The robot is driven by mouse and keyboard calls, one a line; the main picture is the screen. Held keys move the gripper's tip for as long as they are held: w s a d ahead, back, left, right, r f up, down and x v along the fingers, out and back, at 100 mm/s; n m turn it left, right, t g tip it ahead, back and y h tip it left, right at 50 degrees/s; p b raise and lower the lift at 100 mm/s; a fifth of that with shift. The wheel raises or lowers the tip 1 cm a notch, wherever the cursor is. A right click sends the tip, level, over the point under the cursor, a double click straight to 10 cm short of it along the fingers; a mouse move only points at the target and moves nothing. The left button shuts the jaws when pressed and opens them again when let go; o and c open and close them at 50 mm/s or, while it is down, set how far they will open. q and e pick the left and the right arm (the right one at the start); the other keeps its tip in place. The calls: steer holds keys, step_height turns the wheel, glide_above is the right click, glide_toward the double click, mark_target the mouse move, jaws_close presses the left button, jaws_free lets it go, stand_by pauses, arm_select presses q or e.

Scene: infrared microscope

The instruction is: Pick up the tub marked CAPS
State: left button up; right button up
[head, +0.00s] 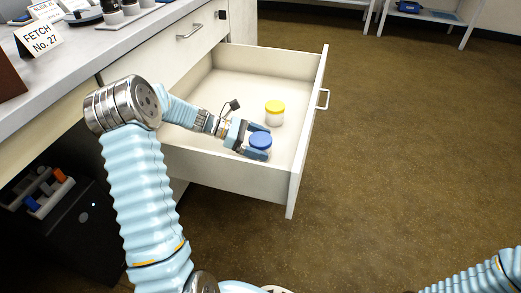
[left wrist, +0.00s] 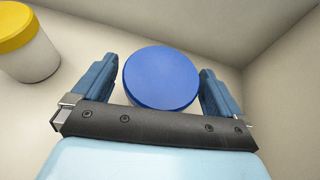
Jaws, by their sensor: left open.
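A tub with a blue lid (head: 260,140) stands in the open drawer, near its front corner. In the left wrist view the blue lid (left wrist: 160,78) lies between the two fingers of my left gripper (left wrist: 165,88), with small gaps on both sides. My left gripper also shows in the head view (head: 258,141), reaching down into the drawer, open around the tub. A second tub with a yellow lid (head: 275,112) stands a little farther back; it also shows at the left of the wrist view (left wrist: 28,45). No CAPS marking is readable on either tub. My right gripper is out of view.
The open drawer (head: 229,179) has side walls and a front panel (head: 309,130) close to the blue-lidded tub. The counter above holds a "FETCH No. 27" sign (head: 39,38). Open floor (head: 400,140) lies to the right.

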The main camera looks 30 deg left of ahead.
arm_select(q)
steer(key=shift+d, duration=0.1)
steer(key=shift+c, duration=0.3)
steer(key=c, duration=0.9)
